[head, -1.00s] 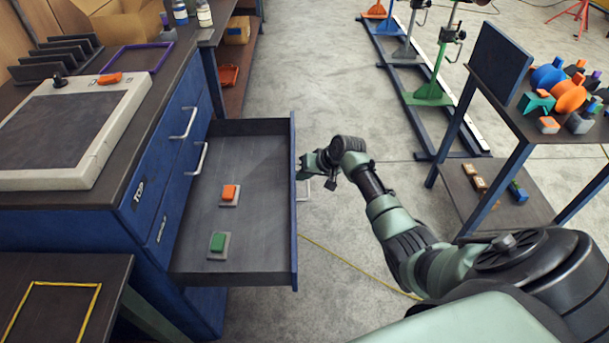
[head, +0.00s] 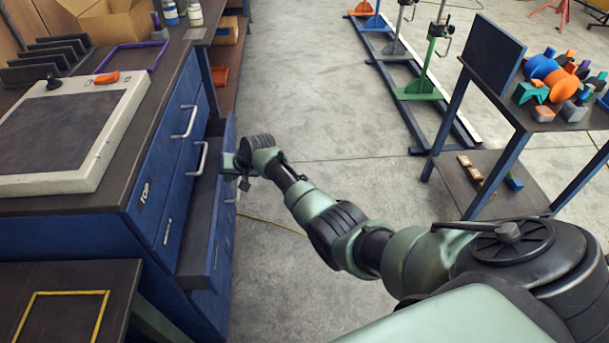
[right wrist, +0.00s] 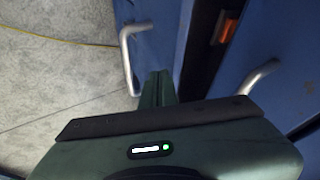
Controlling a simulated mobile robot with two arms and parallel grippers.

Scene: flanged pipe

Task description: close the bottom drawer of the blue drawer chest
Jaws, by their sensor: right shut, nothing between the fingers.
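The blue drawer chest (head: 140,225) stands at the left, its upper drawers flush. Its bottom drawer (head: 226,235) is still partly out, with a narrow strip of dark interior showing in the head view. In the right wrist view the drawer front (right wrist: 180,30) has a bar handle (right wrist: 126,55). An orange block (right wrist: 229,28) shows in the gap behind the front. My right gripper (head: 235,172) is shut and empty, its tips at the outer face of the drawer front, beside the handle; they also show in the right wrist view (right wrist: 160,76). Contact is hard to judge. My left gripper is not in view.
A flat grey-framed panel (head: 75,135) lies on the chest top. A low dark table (head: 120,300) with a yellow outline stands at the front left. A dark bench (head: 500,110) with coloured parts stands at the right.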

